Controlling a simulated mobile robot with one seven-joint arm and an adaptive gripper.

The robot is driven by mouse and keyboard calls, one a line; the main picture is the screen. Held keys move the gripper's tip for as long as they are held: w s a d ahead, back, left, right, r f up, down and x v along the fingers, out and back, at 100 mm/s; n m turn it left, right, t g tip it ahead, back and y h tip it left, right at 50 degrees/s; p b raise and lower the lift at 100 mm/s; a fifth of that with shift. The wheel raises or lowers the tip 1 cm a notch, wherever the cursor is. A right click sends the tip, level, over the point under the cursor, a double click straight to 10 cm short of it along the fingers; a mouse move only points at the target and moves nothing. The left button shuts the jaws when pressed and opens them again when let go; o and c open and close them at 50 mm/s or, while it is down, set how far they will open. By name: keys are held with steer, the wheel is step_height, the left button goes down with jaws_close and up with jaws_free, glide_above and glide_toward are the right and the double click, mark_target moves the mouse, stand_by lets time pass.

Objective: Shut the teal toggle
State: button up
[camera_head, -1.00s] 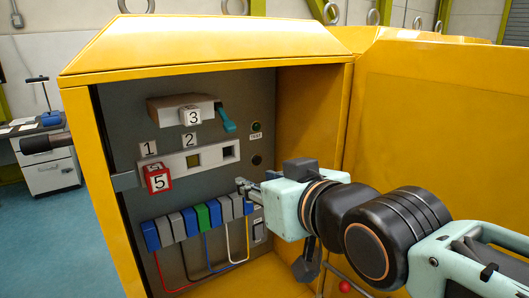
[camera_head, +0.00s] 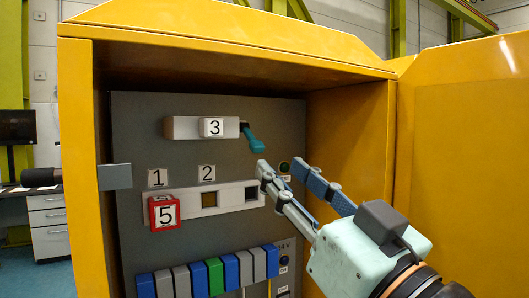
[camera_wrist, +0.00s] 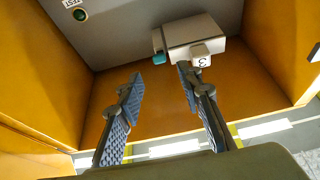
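The teal toggle (camera_head: 252,139) is a short lever at the right end of a white box (camera_head: 184,128) marked 3, high on the grey panel. It slants down and to the right. In the wrist view, the toggle (camera_wrist: 158,58) shows partly at the end of the box (camera_wrist: 192,32), beyond the gap between my fingers. My gripper (camera_head: 279,167) is open and empty. Its fingers are spread in front of the panel, just below and right of the toggle. No contact with the toggle shows.
The yellow cabinet (camera_head: 220,42) encloses the panel, and its open door (camera_head: 460,130) stands at the right. A small dark button (camera_head: 284,166) is beside my fingers.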

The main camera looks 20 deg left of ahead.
mark_target(260, 149)
steer(key=x, duration=0.9)
steer(key=shift+w+a, duration=0.1)
steer(key=shift+a, duration=0.1)
steer(key=shift+c, duration=0.6)
jaws_close()
